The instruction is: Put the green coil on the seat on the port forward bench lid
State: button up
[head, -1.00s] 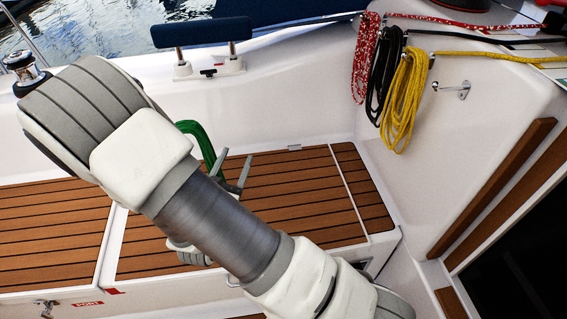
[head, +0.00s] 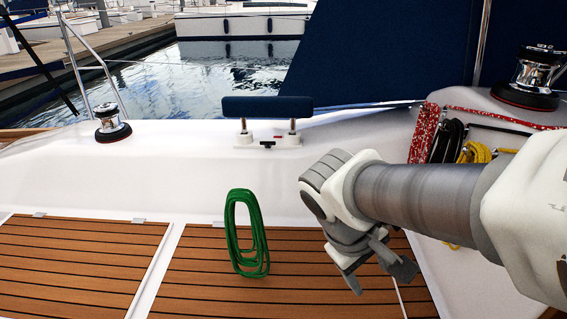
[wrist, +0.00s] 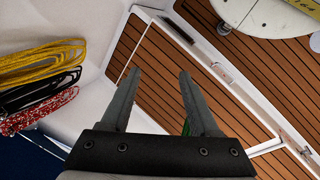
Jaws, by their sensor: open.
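The green coil (head: 247,235) is a long looped rope on the right-hand teak bench lid (head: 320,290) in the head view. Its lower end is on the slats and its upper end overlaps the white backrest; I cannot tell if it leans there. My gripper (head: 378,270) is open and empty, to the right of the coil and apart from it in the head view. In the wrist view my open gripper (wrist: 160,76) points over the teak lid. A sliver of the green coil (wrist: 211,123) shows beside the right finger, the rest hidden.
A second teak lid (head: 75,260) lies to the left. A blue-padded rest (head: 267,106) and a winch (head: 111,125) stand on the coaming. Yellow (wrist: 45,65), black and red ropes hang on the wall at the right in the head view. A round white table (wrist: 262,14) shows in the wrist view.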

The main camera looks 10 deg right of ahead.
jog(key=s+a+r+m+t+y, duration=0.1)
jog(key=a+r+m+t+y, duration=0.2)
jog(key=a+r+t+y, duration=0.1)
notch_tip(320, 180, up, 3)
jog(key=shift+a+f+m+t+y, duration=0.15)
jog(key=shift+a+m+t+y, duration=0.2)
jog(key=shift+a, duration=0.55)
notch_tip(320, 180, up, 20)
jog(key=p, duration=1.9)
jog(key=shift+f+p, duration=0.25)
jog(key=shift+p, duration=0.05)
jog(key=shift+c, duration=1)
jog(key=shift+d, duration=0.15)
